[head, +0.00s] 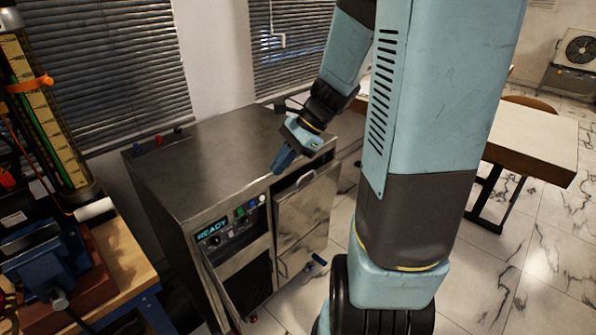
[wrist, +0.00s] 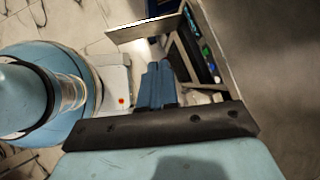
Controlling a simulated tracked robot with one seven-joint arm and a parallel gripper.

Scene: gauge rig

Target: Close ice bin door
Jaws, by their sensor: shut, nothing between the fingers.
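The grey metal machine (head: 205,165) has a panel reading READY and two front doors; nothing visible labels either one as the ice bin door. The left door (head: 216,292) stands swung outward beside a dark opening. In the wrist view, a metal panel (wrist: 146,29) juts out from the machine front. My gripper (head: 284,160) is shut and empty, fingers pointing down at the machine's front top edge above the right door. Its blue fingers (wrist: 155,84) also show in the wrist view. I cannot tell whether they touch.
A workbench (head: 125,262) with a blue vise (head: 42,265) and a tall gauge column (head: 45,110) stands at the left. A wood-edged table (head: 530,140) stands at the right. Marble-patterned floor is clear at the lower right. My arm hides part of the middle.

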